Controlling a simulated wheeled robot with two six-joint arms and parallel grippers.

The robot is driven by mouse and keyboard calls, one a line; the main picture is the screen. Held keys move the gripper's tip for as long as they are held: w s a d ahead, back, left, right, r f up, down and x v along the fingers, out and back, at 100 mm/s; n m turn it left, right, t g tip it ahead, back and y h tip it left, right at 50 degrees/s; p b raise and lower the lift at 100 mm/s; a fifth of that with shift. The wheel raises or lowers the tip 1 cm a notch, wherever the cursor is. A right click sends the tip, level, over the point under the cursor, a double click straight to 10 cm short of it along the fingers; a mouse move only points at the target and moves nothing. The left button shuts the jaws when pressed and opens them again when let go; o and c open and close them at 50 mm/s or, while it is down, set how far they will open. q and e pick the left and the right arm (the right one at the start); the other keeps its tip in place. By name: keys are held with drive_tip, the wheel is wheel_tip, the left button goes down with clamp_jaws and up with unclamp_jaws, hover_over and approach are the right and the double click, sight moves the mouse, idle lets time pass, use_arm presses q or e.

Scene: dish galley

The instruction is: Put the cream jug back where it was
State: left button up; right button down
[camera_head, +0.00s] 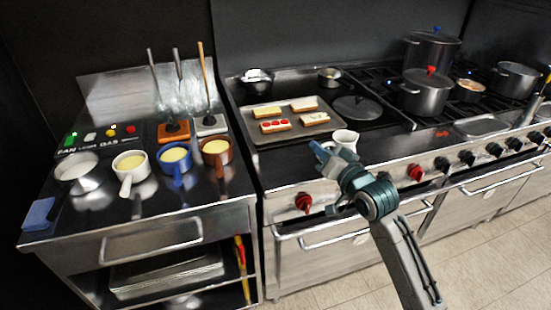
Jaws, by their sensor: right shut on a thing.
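The cream jug (345,138) is a small pale jug near the front edge of the stove, by the tray's front right corner. My right gripper (328,155) is shut on it from the front, and the gripper hides its lower part. I cannot tell whether the jug touches the stove top or is held just above it. My left gripper is not in view.
A tray (262,142) with several topped bread slices lies just left of the jug. White (127,170), blue (175,168) and brown (216,158) handled pots stand on the left counter. Dark pots (424,100) stand on the burners at right. Knobs line the stove front.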

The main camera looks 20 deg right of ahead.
drive_tip(key=w+a+f+p, duration=0.1)
drive_tip(key=w+a, duration=0.1)
drive_tip(key=a, duration=0.1)
drive_tip(key=w+a+f+p, duration=0.1)
drive_tip(key=w+a, duration=0.2)
drive_tip(key=a, duration=0.1)
drive_tip(key=w+a+f+p, duration=0.1)
drive_tip(key=w+a+f, duration=0.1)
drive_tip(key=w+a, duration=0.1)
drive_tip(key=shift+a, duration=0.55)
drive_tip(key=shift+f, duration=0.35)
drive_tip(key=shift+f, duration=0.15)
drive_tip(key=c, duration=1.5)
unclamp_jaws()
